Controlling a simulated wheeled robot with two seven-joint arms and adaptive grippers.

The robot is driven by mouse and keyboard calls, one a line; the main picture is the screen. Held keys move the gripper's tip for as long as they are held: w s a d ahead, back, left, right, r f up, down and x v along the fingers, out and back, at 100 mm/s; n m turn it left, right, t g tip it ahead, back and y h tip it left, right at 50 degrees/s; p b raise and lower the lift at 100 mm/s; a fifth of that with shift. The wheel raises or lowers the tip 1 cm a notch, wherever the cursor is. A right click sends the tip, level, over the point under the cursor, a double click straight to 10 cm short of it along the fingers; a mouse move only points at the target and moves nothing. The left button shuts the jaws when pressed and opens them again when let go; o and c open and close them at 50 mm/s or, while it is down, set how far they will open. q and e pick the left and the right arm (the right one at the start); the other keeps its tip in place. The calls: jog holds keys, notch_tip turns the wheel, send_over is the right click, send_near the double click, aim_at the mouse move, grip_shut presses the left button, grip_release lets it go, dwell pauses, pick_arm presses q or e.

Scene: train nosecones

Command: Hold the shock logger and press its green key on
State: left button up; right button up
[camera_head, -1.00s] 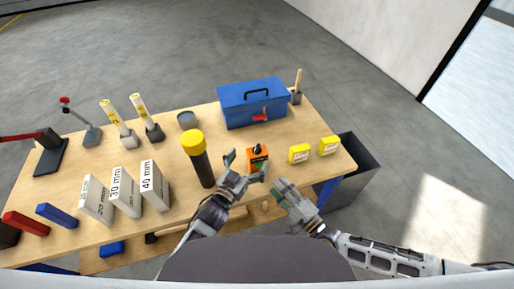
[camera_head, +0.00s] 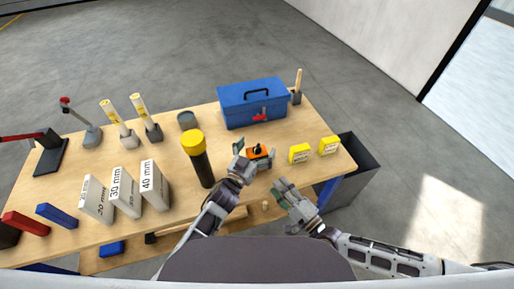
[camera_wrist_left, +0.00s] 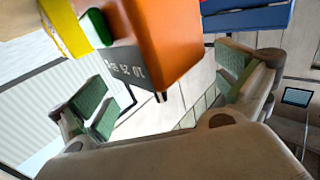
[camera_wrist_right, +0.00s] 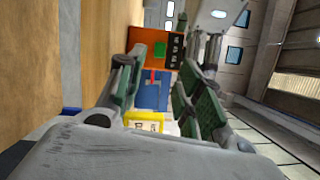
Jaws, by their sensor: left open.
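The shock logger (camera_head: 258,152) is an orange box with a dark part on top, near the table's front right. My right gripper (camera_head: 283,187) is open and empty, nearer and to the right.
Two yellow boxes (camera_head: 299,153) stand right of the logger. A blue toolbox (camera_head: 253,103) is behind it. A black tube with a yellow cap (camera_head: 193,145) stands close left of my left gripper. A dark bin (camera_head: 357,160) is beyond the table's right end.

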pick_arm(q)
jog(key=c, duration=1.1)
jog(key=shift+c, duration=0.2)
pick_arm(e)
grip_shut()
dwell(0.5)
